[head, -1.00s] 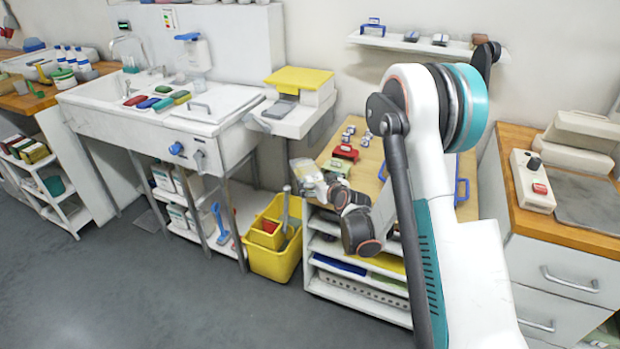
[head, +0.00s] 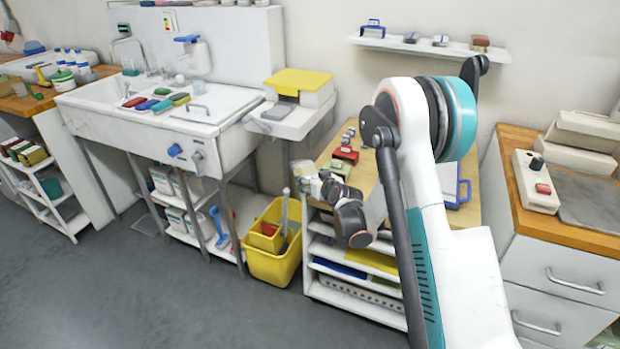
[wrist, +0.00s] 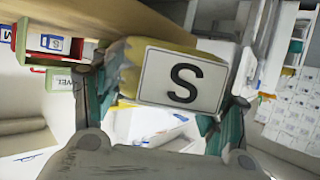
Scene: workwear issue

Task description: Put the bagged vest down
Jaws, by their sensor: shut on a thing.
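The bagged vest (wrist: 178,82) is yellow with a large white label marked S. In the wrist view it sits between the two teal fingers of my gripper (wrist: 160,112), which is shut on it. In the head view my gripper (head: 307,178) is at the left edge of the wooden-topped shelf unit, by the yellow bucket. The vest is too small and covered there to make out clearly. I cannot tell whether it touches any surface below.
A red block (head: 345,154) and a green one (head: 338,168) lie on the wooden top (head: 368,160), with small items behind. A blue-handled thing (head: 462,192) is at its right. A yellow bucket (head: 275,262) stands on the floor left of the unit. A yellow-lidded box (head: 298,84) is behind.

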